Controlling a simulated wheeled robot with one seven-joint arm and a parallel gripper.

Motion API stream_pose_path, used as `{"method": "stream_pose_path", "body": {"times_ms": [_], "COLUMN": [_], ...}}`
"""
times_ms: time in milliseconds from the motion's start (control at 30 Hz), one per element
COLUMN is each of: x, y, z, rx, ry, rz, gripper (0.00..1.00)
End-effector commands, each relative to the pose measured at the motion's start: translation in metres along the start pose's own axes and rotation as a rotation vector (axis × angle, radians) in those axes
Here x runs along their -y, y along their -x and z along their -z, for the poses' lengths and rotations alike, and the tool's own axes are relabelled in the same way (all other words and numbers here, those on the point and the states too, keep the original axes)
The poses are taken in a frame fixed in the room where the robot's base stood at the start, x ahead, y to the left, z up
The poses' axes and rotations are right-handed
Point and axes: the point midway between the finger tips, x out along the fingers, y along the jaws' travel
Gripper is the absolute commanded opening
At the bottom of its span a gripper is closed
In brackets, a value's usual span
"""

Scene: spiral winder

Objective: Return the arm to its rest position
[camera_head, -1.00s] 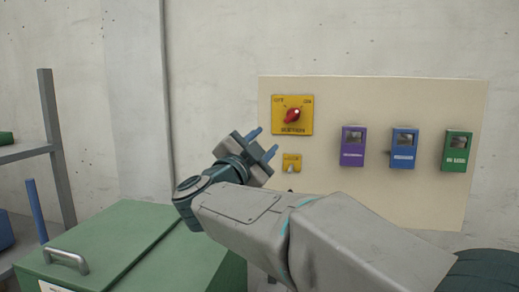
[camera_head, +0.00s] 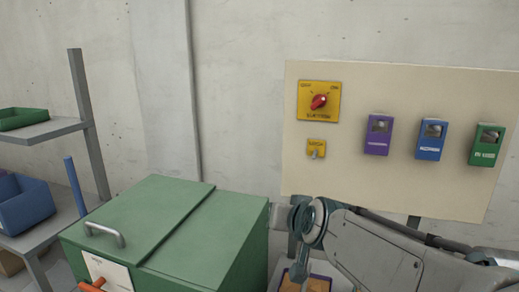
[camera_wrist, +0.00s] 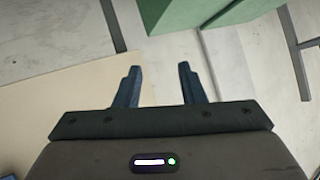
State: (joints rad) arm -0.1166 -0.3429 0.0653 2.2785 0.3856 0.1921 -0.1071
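My arm comes in from the lower right in the head view, folded low in front of the panel. My gripper (camera_wrist: 157,86) shows in the wrist view with its two fingers well apart and nothing between them, so it is open. In the head view the wrist is beside the right side of the green chest, and the fingertips cannot be made out there. The beige panel (camera_head: 345,170) is on the wall behind the arm and carries a yellow plate with a red rotary knob (camera_head: 319,102).
A green lidded chest (camera_head: 165,235) stands left of my arm. A grey shelf (camera_head: 50,131) with a green bin (camera_head: 22,118) and a blue bin (camera_head: 24,205) is at far left. A small yellow switch (camera_head: 316,149) and purple (camera_head: 377,136), blue (camera_head: 431,140) and green (camera_head: 487,146) boxes sit on the panel.

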Motion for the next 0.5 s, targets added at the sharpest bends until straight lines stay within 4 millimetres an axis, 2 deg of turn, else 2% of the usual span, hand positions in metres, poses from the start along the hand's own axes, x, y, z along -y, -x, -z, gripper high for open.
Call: {"method": "stream_pose_path", "body": {"times_ms": [200, 300, 400, 500], "x": [-0.049, -0.069, -0.085, -0.094], "y": [0.044, 0.068, 0.09, 0.105], "z": [-0.087, -0.121, -0.147, -0.163], "rx": [0.365, 0.513, 0.628, 0.7], "ry": [0.046, 0.055, 0.054, 0.054], "rz": [-0.11, -0.169, -0.22, -0.252], "gripper": [0.36, 0.36, 0.36, 0.36]}}
